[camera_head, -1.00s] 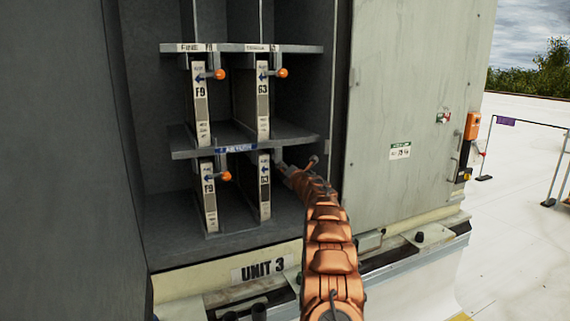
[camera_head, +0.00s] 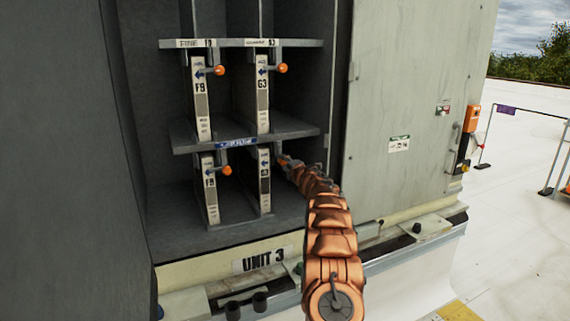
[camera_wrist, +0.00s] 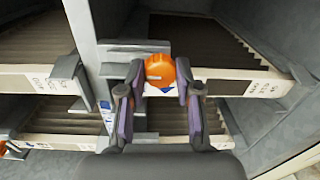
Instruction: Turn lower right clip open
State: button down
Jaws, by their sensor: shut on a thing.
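The lower right clip has a round orange knob (camera_wrist: 160,69), which sits between my fingers in the wrist view. My gripper (camera_wrist: 158,92) has one finger on each side of the knob and is shut on it. In the head view my gripper (camera_head: 287,162) is at the right of the lower right filter (camera_head: 264,185), just under the middle shelf, and hides most of this clip. The clip's exact angle cannot be told.
Three other orange-knobbed clips show: upper left (camera_head: 219,71), upper right (camera_head: 282,68) and lower left (camera_head: 227,170). The middle shelf (camera_head: 290,130) runs just above my gripper. The cabinet door panel (camera_head: 400,110) stands to the right.

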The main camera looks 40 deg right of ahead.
dwell(0.4)
jog(key=c, duration=0.8)
grip_release()
jog(key=shift+s, duration=0.1)
jog(key=shift+v, duration=5.95)
